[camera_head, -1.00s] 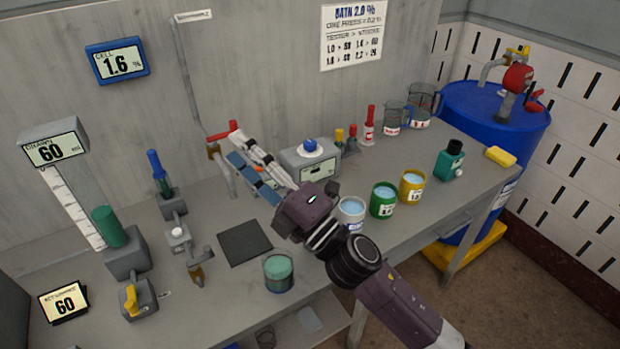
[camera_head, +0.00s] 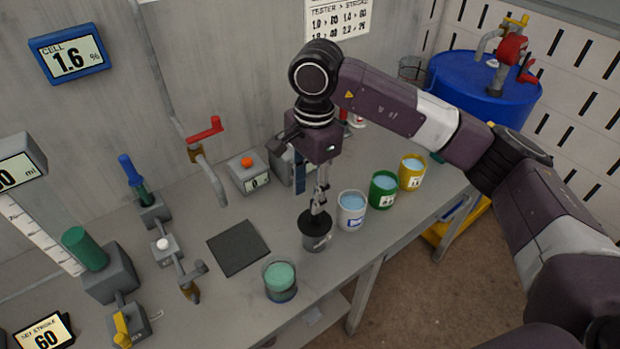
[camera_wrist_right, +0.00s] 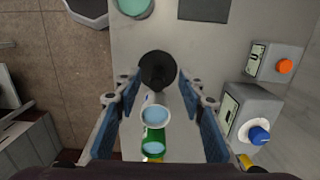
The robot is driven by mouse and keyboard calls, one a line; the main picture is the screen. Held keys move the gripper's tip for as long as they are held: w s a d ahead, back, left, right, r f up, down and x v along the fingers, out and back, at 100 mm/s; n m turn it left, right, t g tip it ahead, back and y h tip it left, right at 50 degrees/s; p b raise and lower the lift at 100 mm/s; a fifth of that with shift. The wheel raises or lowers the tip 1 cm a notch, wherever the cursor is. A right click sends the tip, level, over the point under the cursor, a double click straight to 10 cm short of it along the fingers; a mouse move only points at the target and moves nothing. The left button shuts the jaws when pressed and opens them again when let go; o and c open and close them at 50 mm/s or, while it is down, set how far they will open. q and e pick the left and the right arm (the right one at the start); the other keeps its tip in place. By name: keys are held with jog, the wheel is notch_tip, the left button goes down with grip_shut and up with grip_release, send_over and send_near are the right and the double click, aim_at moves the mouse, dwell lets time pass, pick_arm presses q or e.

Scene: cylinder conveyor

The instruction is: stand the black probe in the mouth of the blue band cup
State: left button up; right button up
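The white cup with a blue label (camera_head: 351,212), apparently the blue band cup, stands on the bench with pale blue liquid inside. It also shows in the right wrist view (camera_wrist_right: 155,116). A dark grey container with a round black top (camera_head: 316,236) stands left of it. I cannot make out a separate black probe. My right gripper (camera_head: 317,208) points down over this black top, which lies between and beyond its fingertips in the right wrist view (camera_wrist_right: 157,70). The fingers are apart, with nothing visibly clamped. Contact cannot be told. My left gripper is out of view.
A green cup (camera_head: 382,191) and yellow cup (camera_head: 411,173) stand right of the white cup. A cup of teal liquid (camera_head: 280,282) is near the front edge. The dark mat (camera_head: 238,248) is bare. An orange-button box (camera_head: 248,174) stands behind it.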

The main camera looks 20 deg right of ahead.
aim_at(315, 221)
jog(key=shift+w+d+r+h, duration=0.2)
jog(key=shift+d+h, duration=0.1)
jog(key=shift+d, duration=0.35)
jog(key=shift+d+f, duration=0.15)
notch_tip(315, 221, down, 6)
jog(key=shift+s+r+p, duration=0.1)
jog(key=shift+p, duration=1.1)
jog(key=shift+f, duration=0.8)
jog(key=shift+c, duration=0.7)
grip_shut()
